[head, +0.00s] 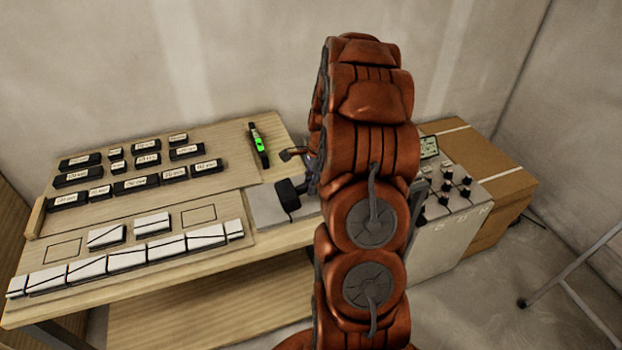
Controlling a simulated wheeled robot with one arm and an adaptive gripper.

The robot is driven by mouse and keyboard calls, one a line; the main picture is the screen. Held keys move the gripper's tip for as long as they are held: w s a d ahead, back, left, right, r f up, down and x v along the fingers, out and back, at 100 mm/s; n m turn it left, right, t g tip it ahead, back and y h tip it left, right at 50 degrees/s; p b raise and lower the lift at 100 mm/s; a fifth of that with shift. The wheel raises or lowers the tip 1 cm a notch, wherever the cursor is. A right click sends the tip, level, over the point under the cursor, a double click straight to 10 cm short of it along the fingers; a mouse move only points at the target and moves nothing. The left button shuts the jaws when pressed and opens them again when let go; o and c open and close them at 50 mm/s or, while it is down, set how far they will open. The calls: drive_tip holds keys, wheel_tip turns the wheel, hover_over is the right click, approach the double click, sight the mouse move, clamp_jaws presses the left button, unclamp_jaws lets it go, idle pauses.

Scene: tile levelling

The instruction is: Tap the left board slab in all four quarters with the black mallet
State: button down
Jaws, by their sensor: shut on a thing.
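The black mallet (288,193) shows as a dark head low over a plain grey plate, right of the board; whether it touches the plate is unclear. My gripper (311,168) is mostly hidden behind my arm, and is shut on the mallet. The fingers and most of the handle are out of sight. The left board slab (105,237) is a white slab on the board's left half. A second white slab (152,226) lies just right of it. My gripper and the mallet are well to the right of both slabs.
A row of white tiles (107,263) runs along the board's front edge. Empty outlined squares flank the slabs. Several black labelled blocks (137,184) and a green-screened tool (260,145) lie behind. A knobbed grey box (447,205) and cardboard box (483,170) stand at right.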

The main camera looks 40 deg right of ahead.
drive_tip(key=shift+f+b, duration=0.3)
drive_tip(key=shift+f, duration=1.55)
drive_tip(key=shift+r+p, duration=0.4)
drive_tip(key=shift+r, duration=1.95)
wheel_tip(320, 180, down, 5)
drive_tip(key=shift+f+b, duration=0.15)
drive_tip(key=shift+b, duration=0.7)
drive_tip(key=shift+r+p, duration=0.55)
drive_tip(key=shift+r, duration=2.15)
